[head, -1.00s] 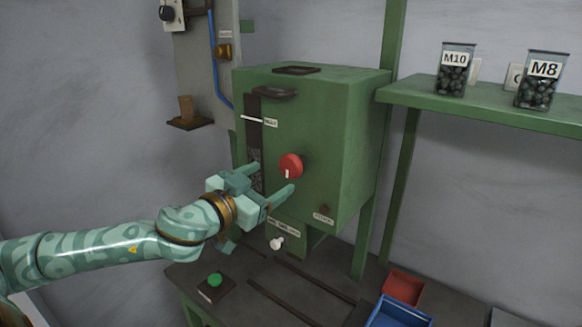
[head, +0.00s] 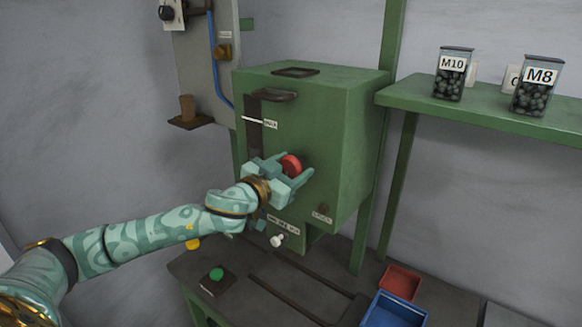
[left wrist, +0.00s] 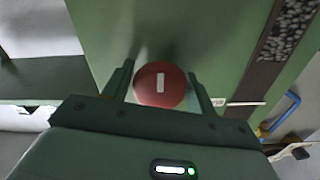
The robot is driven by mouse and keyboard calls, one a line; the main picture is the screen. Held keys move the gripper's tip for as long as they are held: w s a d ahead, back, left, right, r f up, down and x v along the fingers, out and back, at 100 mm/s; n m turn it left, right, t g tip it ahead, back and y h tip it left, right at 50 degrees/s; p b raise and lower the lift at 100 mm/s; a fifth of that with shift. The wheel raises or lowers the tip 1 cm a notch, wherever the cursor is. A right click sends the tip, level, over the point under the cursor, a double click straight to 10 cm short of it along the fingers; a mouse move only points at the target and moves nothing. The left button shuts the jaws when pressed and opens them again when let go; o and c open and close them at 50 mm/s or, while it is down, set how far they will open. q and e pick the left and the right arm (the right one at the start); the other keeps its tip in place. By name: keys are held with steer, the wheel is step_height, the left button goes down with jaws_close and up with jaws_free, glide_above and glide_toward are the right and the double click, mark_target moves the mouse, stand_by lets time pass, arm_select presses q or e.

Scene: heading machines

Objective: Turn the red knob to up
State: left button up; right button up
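The red knob (head: 291,163) is on the front of the green machine box (head: 345,150). My left gripper (head: 283,168) is at the knob, one finger on each side of it. In the left wrist view the knob (left wrist: 145,88) sits between the two open fingers (left wrist: 160,76), with narrow gaps on both sides. A short white mark shows on the knob's face, lined up with the fingers in that view. In the head view the fingers hide the knob's lower part and its mark. My right gripper is not in view.
A white knob (head: 277,241) is low on the machine. A green button (head: 216,274) sits on the bench. Red (head: 400,283) and blue (head: 394,311) bins stand at the front right. A green shelf (head: 480,115) holds jars marked M10 (head: 453,75) and M8 (head: 534,93).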

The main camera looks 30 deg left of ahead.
arm_select(q)
steer(key=c, duration=0.5)
steer(key=shift+o, duration=0.3)
